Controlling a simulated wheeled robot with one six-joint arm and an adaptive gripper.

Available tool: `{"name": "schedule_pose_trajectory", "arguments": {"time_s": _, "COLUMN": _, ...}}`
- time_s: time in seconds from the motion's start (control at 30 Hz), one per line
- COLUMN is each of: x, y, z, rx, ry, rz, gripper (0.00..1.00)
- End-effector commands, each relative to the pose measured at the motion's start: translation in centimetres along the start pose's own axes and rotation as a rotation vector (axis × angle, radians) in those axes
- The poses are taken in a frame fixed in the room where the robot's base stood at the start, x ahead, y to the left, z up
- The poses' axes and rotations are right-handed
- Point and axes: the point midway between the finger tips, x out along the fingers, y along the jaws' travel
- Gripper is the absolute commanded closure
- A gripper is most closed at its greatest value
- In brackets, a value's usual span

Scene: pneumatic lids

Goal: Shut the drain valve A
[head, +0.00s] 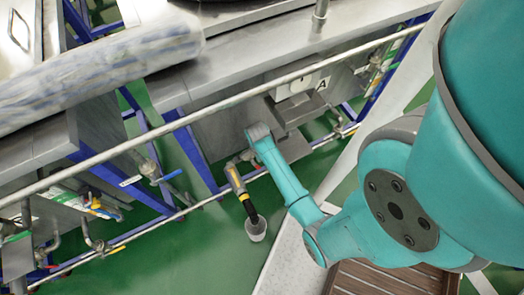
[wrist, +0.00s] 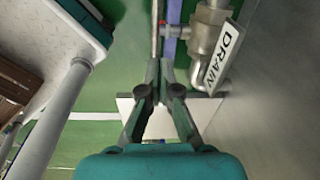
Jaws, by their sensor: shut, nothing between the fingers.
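In the wrist view a metal valve body (wrist: 207,38) with a small red-marked side fitting (wrist: 172,31) sits at upper right, beside a white DRAIN label (wrist: 222,56). My gripper (wrist: 160,70) is shut and empty, with its fingertips pointing toward the pipework just left of and below the valve. I cannot tell whether the fingertips touch anything. A handle position is not clear. In the head view a sign marked A (head: 322,83) is on the tank side above my arm's far end, and my gripper is hidden there.
A long rail (head: 225,104) runs along the tank front above my arm. In the wrist view a pale pipe (wrist: 62,100) stands at left.

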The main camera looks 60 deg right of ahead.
Motion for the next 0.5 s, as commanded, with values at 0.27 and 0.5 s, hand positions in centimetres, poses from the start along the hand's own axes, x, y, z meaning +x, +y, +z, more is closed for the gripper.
{"name": "schedule_pose_trajectory", "arguments": {"time_s": 0.27, "x": 0.1, "y": -1.1, "z": -1.4, "rx": 0.093, "ry": 0.0, "rz": 0.058, "gripper": 1.0}}
{"name": "schedule_pose_trajectory", "arguments": {"time_s": 0.5, "x": 3.4, "y": -0.8, "z": -1.3, "rx": 0.091, "ry": -0.001, "rz": 0.059, "gripper": 1.0}}
